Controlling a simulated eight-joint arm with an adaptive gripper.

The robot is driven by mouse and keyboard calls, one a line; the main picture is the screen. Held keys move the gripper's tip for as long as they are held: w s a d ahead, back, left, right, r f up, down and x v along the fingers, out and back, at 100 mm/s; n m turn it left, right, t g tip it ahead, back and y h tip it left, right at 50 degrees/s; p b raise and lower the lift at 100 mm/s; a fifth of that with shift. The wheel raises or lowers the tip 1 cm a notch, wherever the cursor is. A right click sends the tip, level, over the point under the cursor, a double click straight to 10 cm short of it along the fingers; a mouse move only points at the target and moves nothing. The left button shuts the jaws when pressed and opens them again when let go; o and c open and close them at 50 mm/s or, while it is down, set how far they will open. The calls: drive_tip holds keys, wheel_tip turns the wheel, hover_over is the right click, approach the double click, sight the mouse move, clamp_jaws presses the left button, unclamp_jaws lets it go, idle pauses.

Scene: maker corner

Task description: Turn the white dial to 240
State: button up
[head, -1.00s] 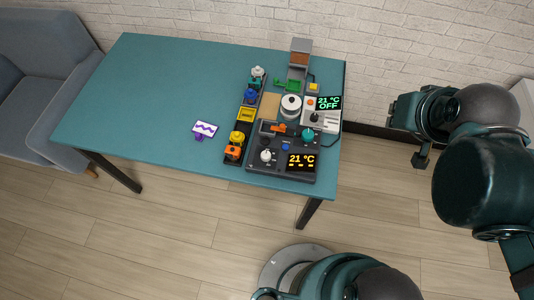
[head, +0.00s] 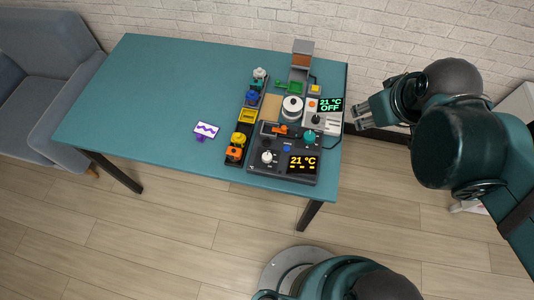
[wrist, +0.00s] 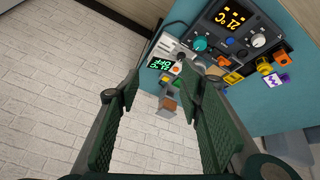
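The white dial (head: 267,157) sits at the front left of a dark control panel (head: 256,172) on the teal table. It also shows near the top right in the wrist view (wrist: 259,40). A display (head: 302,164) beside it reads 21 °C in yellow. My gripper (head: 358,113) is right of the table's right edge in the head view, apart from the panel and the dial. In the wrist view my gripper (wrist: 162,78) has its two fingers spread wide with nothing between them. The dial's markings are too small to read.
A teal knob (head: 309,135) stands behind the yellow display. A light grey unit with a green display (head: 329,104) reading 21 °C OFF is nearest my gripper. A white spool (head: 292,108) and a tall grey stand (head: 301,58) are behind. The table's left side (head: 140,95) is clear.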

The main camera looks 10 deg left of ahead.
drive_tip(key=w+a+f+n+g, duration=0.1)
drive_tip(key=a+f+n+g, duration=0.1)
drive_tip(key=a+f+n, duration=0.3)
drive_tip(key=n+g, duration=0.4)
drive_tip(key=n, duration=1.6)
hover_over(267, 156)
drive_tip(key=shift+h, duration=0.4)
wheel_tip(267, 156, down, 14)
drive_tip(key=shift+f+b, duration=0.1)
drive_tip(key=shift+b, duration=0.3)
drive_tip(key=shift+f+n, duration=0.1)
drive_tip(key=shift+n, duration=0.3)
drive_tip(key=shift+f, duration=0.1)
drive_tip(key=shift+f+b, duration=0.95)
drive_tip(key=shift+f, duration=2.85)
drive_tip(key=shift+c, duration=0.4)
drive_tip(key=c, duration=0.8)
